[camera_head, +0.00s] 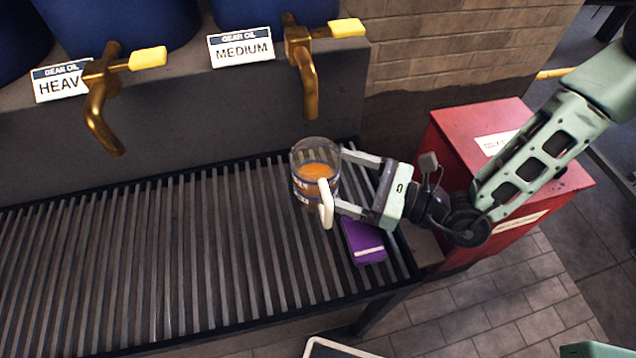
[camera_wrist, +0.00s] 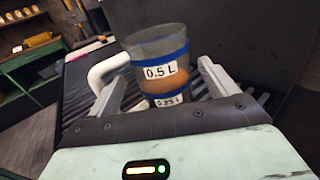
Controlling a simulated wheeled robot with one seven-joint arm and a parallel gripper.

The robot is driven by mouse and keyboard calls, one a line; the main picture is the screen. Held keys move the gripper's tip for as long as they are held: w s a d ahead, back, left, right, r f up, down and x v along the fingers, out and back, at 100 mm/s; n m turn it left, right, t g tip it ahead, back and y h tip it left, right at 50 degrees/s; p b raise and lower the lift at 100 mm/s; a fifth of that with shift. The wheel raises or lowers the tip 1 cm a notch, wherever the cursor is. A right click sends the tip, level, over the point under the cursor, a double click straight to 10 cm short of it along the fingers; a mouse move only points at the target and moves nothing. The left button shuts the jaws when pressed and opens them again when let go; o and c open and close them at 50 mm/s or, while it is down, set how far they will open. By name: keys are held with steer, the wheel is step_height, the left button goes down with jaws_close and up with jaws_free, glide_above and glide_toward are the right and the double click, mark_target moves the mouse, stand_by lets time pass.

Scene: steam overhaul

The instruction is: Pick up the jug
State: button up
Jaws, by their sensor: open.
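The jug (camera_head: 314,165) is a clear cylinder with blue bands, a white handle and orange liquid inside. It stands upright on the slatted rack (camera_head: 180,240), near its right end. In the wrist view the jug (camera_wrist: 158,62) shows labels reading 0.5 L and 0.25 L, with its handle on the left. My gripper (camera_head: 342,178) is open, reaching in from the right, with its fingers around or beside the jug. In the wrist view the jug stands between the two fingers (camera_wrist: 160,92). Whether the fingers touch it, I cannot tell.
A purple box (camera_head: 362,243) lies on the rack just below my gripper. Brass taps (camera_head: 303,60) with yellow handles, labelled HEAVY and MEDIUM gear oil, hang over the back. A red cabinet (camera_head: 470,130) stands to the right. The rack's left part is clear.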

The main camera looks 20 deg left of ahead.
mark_target(295, 161)
steer(key=shift+w+a, duration=0.15)
steer(key=shift+a, duration=1.35)
steer(key=shift+w+a, duration=0.1)
steer(key=shift+a, duration=1.4)
steer(key=c, duration=1.2)
steer(key=shift+o, duration=0.2)
steer(key=shift+r+p, duration=0.2)
steer(key=shift+p, duration=0.2)
